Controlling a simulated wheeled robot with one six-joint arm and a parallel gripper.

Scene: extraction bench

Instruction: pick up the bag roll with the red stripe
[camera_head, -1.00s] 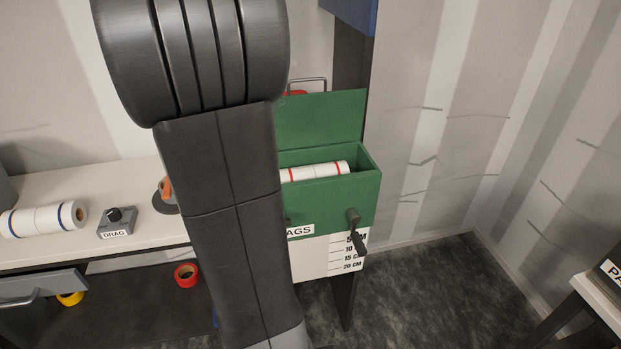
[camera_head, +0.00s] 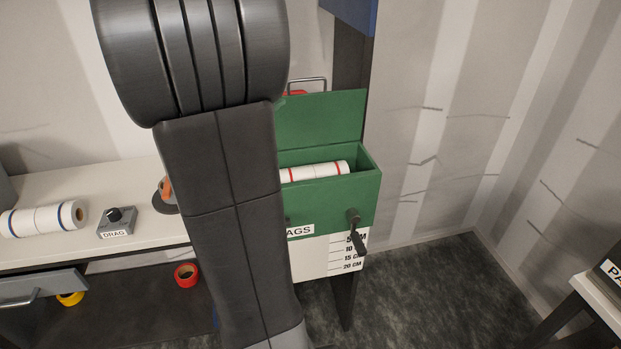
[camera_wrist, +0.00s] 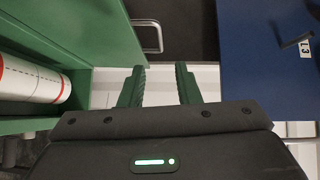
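The bag roll with the red stripe (camera_head: 318,171) is white with red bands and lies inside the open green box (camera_head: 345,200). Its left part is hidden behind my arm in the head view. In the wrist view the roll (camera_wrist: 34,82) shows at the left edge, inside the green box (camera_wrist: 85,40). My gripper (camera_wrist: 160,72) is open, with two dark green fingers apart and nothing between them. It is to the right of the roll in the wrist view and not touching it. The head view does not show the gripper.
A white roll with blue bands (camera_head: 45,219) and a DRAG control box (camera_head: 117,222) are on the bench at left. Red tape (camera_head: 186,275) and yellow tape (camera_head: 70,298) lie below. A blue panel (camera_wrist: 265,70) is right of my gripper. The green lid (camera_head: 322,118) stands open.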

